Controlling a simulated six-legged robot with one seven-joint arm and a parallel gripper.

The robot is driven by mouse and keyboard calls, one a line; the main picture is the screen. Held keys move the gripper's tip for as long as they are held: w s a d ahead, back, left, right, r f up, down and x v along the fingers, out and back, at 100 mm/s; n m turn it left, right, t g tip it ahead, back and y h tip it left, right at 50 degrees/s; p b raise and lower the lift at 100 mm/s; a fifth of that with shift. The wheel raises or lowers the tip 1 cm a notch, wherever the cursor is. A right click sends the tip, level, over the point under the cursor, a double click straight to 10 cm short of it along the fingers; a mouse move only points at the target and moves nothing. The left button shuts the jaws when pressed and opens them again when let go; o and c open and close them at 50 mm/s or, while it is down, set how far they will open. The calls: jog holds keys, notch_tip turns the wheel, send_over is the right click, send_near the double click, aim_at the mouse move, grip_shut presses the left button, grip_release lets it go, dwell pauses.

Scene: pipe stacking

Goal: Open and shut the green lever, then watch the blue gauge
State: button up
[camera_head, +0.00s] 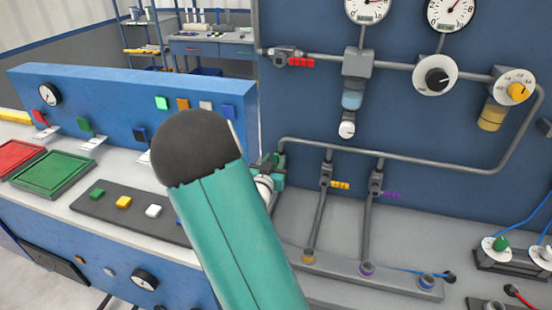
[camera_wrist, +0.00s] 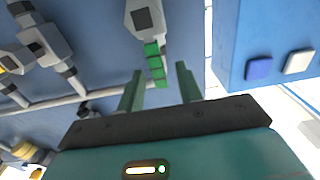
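The green lever (camera_wrist: 155,62) hangs from a grey valve body (camera_wrist: 143,18) in the wrist view. My gripper (camera_wrist: 160,75) is open, with one finger on each side of the lever's lower end. I cannot tell whether either finger touches it. In the head view my arm hides most of my gripper, and the lever is not clearly visible. Two white-faced dial gauges (camera_head: 367,8) (camera_head: 451,12) are at the top, cut by the frame edge. Another dial (camera_head: 49,94) is on the left blue panel. I cannot tell which is the blue gauge.
Grey pipes (camera_head: 400,160) run along the blue wall, with red (camera_head: 301,62), yellow (camera_head: 341,185) and purple (camera_head: 391,195) levers. Left is a bench with colored buttons (camera_head: 123,202) and red and green trays (camera_head: 52,172). A blue panel edge (camera_wrist: 228,45) is close beside my gripper.

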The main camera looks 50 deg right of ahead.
jog(key=shift+x, duration=0.9)
grip_shut()
jog(key=shift+d, duration=0.1)
